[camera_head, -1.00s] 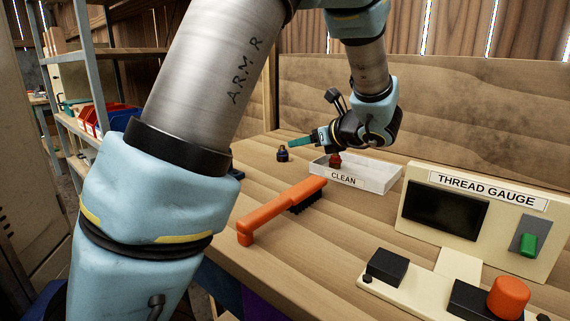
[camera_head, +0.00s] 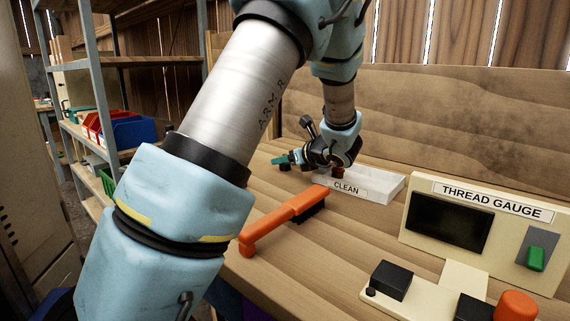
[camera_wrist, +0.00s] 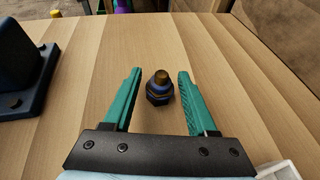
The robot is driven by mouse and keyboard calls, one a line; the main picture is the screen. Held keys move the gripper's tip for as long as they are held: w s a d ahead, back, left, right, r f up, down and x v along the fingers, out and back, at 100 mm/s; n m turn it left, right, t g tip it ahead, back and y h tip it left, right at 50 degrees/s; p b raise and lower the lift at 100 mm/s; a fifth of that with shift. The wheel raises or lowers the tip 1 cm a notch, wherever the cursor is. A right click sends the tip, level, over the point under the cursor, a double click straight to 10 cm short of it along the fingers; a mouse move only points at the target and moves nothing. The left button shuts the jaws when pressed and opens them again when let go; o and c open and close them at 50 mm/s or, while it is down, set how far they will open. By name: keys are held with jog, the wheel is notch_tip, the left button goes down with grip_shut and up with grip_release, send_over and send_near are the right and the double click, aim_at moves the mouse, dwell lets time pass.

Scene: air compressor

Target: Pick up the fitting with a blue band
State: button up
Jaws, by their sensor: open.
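The fitting (camera_wrist: 159,90) is dark with a brass-coloured top and a blue band below it. It stands upright on the wooden bench in the wrist view. My gripper (camera_wrist: 159,72) is open, with one teal finger on each side of the fitting and a visible gap to both. In the head view my gripper (camera_head: 279,160) is low over the bench, left of the tray, and a dark part of the fitting (camera_head: 285,168) shows just under the fingers.
A white tray labelled CLEAN (camera_head: 372,192) holds a reddish fitting (camera_head: 337,171), close to my gripper. An orange brush (camera_head: 282,219) lies in front. The thread gauge (camera_head: 483,228) stands at the right. A dark block (camera_wrist: 22,68) is at the wrist view's left.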

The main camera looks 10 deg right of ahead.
jog(key=shift+w+a+f, duration=0.15)
jog(key=shift+w, duration=0.15)
grip_shut()
dwell(0.4)
